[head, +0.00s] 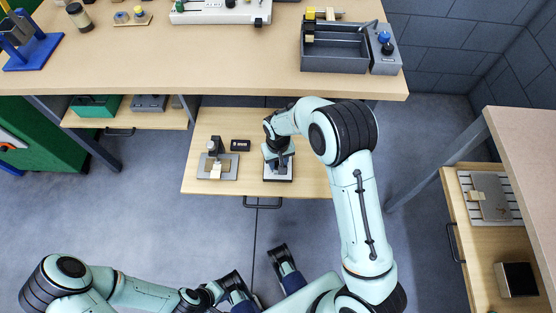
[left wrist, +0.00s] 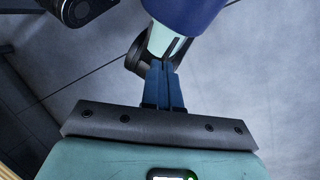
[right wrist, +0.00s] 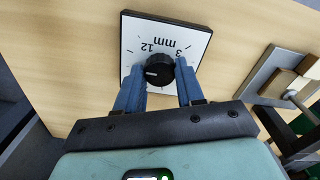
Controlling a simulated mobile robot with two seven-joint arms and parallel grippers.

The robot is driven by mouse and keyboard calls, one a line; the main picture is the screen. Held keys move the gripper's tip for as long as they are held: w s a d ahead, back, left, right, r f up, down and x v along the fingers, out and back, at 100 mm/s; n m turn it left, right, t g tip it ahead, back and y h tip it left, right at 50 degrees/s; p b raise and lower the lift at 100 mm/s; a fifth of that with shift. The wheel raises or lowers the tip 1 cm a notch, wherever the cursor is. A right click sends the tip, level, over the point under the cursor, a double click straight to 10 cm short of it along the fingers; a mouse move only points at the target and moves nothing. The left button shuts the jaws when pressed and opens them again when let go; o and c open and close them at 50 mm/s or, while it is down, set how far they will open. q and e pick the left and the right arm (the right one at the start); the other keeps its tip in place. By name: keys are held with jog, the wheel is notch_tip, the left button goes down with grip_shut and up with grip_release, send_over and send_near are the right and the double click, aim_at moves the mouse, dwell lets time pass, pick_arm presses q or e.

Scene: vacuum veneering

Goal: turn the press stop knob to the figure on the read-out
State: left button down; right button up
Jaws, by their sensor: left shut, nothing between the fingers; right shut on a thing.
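The black stop knob (right wrist: 159,70) sits on a white square dial plate (right wrist: 190,38) marked "mm", with "12" and "3" legible. A white mark on the knob points left in the right wrist view. My right gripper (right wrist: 160,78) has its fingers on both sides of the knob and is shut on it. In the head view my right gripper (head: 278,160) is over the dial plate (head: 279,179), hiding the knob. A small dark read-out (head: 240,145) lies left of it; its figure is too small to read. My left gripper (left wrist: 163,85) is shut and empty, away from the drawer board.
A small press (head: 231,172) with a grey base stands left of the dial on the wooden board (head: 200,125). The long bench (head: 220,65) overhangs behind. A side table (head: 530,140) with an open drawer stands at the right. The floor at left is clear.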

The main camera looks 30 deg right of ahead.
pick_arm(q)
jog(key=shift+r, duration=0.1)
pick_arm(e)
jog(key=m+p, duration=0.2)
jog(key=m, duration=0.3)
jog(key=shift+r+m, duration=0.1)
jog(key=shift+m, duration=0.2)
jog(key=m+p, duration=0.3)
jog(key=m, duration=0.2)
jog(key=shift+m+p, duration=0.45)
jog(key=shift+m, duration=0.75)
pick_arm(q)
notch_tip(320, 180, up, 7)
jog(key=s+p, duration=0.1)
jog(key=p, duration=0.1)
jog(key=shift+g, duration=0.4)
pick_arm(e)
jog(key=shift+m, duration=2.3)
pick_arm(q)
jog(key=shift+r, duration=0.1)
pick_arm(e)
jog(key=o, duration=1)
jog(key=shift+o, duration=0.2)
